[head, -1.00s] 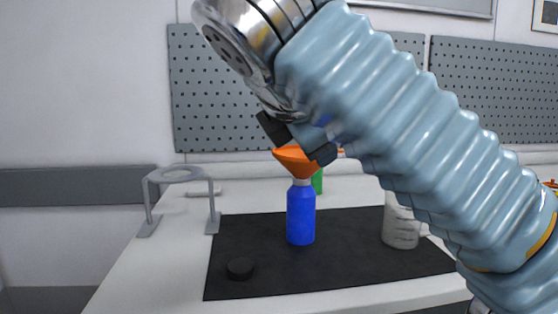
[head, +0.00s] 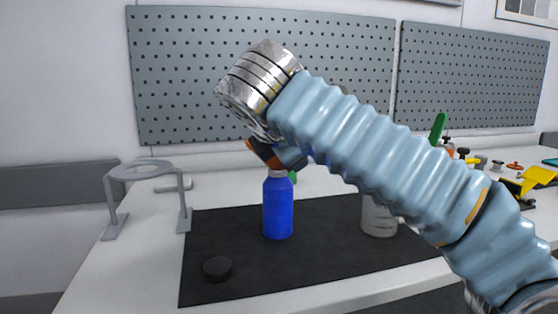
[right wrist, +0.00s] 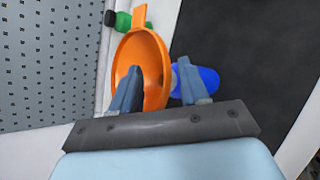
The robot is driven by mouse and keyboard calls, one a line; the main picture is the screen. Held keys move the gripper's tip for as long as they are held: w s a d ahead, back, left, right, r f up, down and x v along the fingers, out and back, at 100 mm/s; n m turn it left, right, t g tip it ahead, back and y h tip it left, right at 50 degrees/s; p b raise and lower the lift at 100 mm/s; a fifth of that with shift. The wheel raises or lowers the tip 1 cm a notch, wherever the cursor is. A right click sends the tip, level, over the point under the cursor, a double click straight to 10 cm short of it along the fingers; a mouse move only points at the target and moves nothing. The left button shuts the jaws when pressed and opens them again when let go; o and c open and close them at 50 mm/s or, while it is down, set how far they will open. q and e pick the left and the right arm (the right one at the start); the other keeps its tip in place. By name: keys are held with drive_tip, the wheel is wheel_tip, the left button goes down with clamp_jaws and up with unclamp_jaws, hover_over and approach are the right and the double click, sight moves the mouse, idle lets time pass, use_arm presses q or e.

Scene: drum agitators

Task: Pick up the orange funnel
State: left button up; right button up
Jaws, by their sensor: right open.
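The orange funnel (right wrist: 150,52) sits on top of the blue bottle (head: 278,208), which stands upright on the black mat (head: 330,240). In the head view my right gripper (head: 277,156) hides most of the funnel, and only bits of orange (head: 250,146) show. In the right wrist view my right gripper (right wrist: 158,67) is open. One finger overlaps the funnel's bowl and the other is outside it, in front of the blue bottle (right wrist: 205,78). I cannot tell whether either finger touches the funnel. My left gripper is not in view.
A grey ring stand (head: 182,207) is at the left. A black disc (head: 217,268) lies on the mat's front left. A whitish container (head: 377,216) stands right of the bottle, partly behind my arm. A green object (right wrist: 124,21) is behind the bottle. Tools crowd the far right.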

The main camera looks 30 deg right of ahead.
drive_tip(key=shift+x, duration=1.05)
drive_tip(key=shift+c, duration=0.3)
clamp_jaws()
